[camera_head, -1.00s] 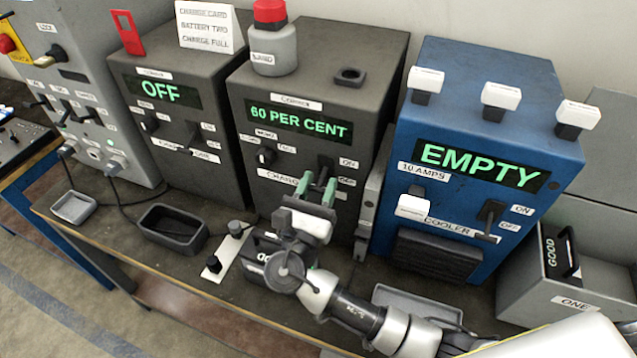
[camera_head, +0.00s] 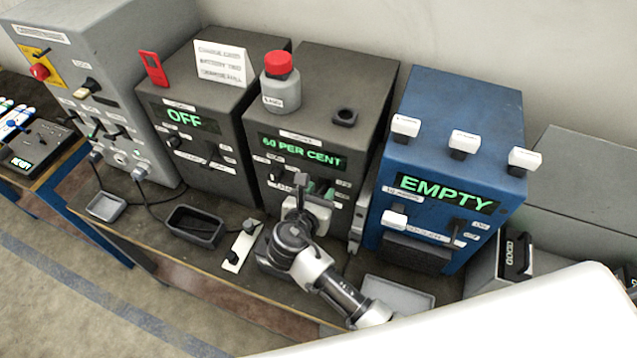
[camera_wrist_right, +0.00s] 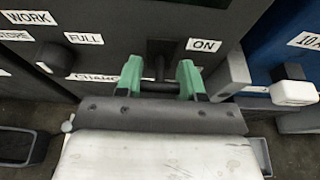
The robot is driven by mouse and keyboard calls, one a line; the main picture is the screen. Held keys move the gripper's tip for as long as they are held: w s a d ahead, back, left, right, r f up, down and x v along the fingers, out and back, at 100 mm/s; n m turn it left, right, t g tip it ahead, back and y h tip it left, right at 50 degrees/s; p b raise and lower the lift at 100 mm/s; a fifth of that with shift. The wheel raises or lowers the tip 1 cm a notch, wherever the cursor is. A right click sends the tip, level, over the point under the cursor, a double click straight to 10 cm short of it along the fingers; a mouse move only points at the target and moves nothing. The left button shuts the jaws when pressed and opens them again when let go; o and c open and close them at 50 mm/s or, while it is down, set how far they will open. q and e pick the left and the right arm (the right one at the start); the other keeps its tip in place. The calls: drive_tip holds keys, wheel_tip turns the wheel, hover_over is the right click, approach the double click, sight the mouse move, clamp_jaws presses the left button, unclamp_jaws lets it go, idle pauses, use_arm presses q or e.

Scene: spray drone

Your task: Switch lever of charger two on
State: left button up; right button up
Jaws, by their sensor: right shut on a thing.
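The dark charger (camera_head: 295,215) with the green "60 PER CENT" display stands in the middle of the bench. Its lever (camera_wrist_right: 158,66) shows in the right wrist view, just left of the "ON" label (camera_wrist_right: 204,45). My right gripper (camera_head: 319,190) is at the front of this charger. In the right wrist view its green fingers (camera_wrist_right: 158,80) are shut on the lever, one on each side. The fingers and hand hide part of the lever and the lower labels. Another dark charger (camera_head: 190,100), left of it, reads "OFF". My left gripper is not in view.
A blue box (camera_head: 460,110) reading "EMPTY" stands close on the right. A grey bottle with a red cap (camera_head: 281,90) is on the middle charger. A dark tray (camera_head: 195,226) and a small plate with black knobs (camera_head: 241,247) lie in front.

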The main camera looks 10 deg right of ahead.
drive_tip(key=shift+w+d+r+g+y, duration=0.15)
drive_tip(key=shift+r+g+y, duration=0.3)
drive_tip(key=shift+g, duration=0.35)
drive_tip(key=o, duration=0.9)
drive_tip(key=v, duration=1)
drive_tip(key=shift+s+r, duration=0.2)
drive_tip(key=shift+r, duration=0.1)
